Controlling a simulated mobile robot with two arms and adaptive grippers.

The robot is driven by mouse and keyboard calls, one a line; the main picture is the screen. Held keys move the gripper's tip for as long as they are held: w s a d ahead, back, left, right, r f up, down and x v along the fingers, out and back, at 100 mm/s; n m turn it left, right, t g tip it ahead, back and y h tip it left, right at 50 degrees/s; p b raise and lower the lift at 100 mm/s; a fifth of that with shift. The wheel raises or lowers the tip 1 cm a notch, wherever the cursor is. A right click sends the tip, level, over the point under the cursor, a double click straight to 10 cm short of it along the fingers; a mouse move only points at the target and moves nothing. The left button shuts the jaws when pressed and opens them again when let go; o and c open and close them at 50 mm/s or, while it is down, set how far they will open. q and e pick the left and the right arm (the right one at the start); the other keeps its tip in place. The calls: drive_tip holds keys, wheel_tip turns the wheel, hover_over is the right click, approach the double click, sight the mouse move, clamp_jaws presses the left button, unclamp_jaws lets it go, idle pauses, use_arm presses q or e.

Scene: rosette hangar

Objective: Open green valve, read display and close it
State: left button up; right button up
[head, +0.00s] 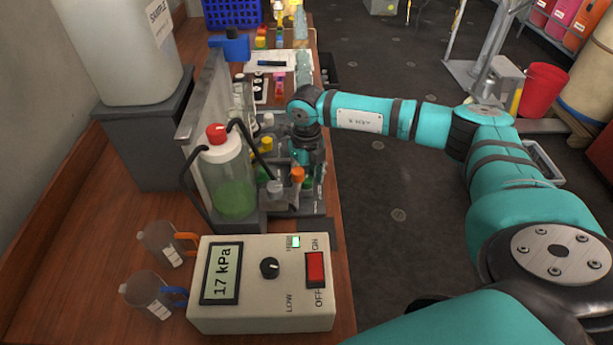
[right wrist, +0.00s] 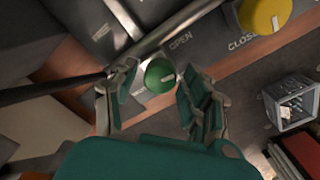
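The green valve (right wrist: 160,76) is a round green knob in the right wrist view, on a grey panel with OPEN and CLOSE lettering. My right gripper (right wrist: 157,95) is open, with its fingers on either side of the knob; I cannot tell whether they touch it. In the head view my right gripper (head: 306,152) points down among the bottles and valves, and its fingers are partly hidden. The display (head: 223,273) on the beige control box (head: 262,320) reads 17 kPa. My left gripper is not in view.
A yellow knob (right wrist: 264,14) sits beside the green one. A red-capped bottle (head: 230,175) with green liquid and black tubes stands left of my right gripper. Two beakers (head: 165,243) (head: 148,293) stand left of the box. A red switch (head: 316,268) and lit green light (head: 295,242) are on the box.

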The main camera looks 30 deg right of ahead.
sight(306, 178)
clamp_jaws()
drive_tip(key=shift+f+n+b, duration=0.1)
drive_tip(key=shift+n+b, duration=0.3)
drive_tip(key=shift+n, duration=0.3)
drive_tip(key=shift+o, duration=1.2)
unclamp_jaws()
wheel_tip(306, 178, up, 12)
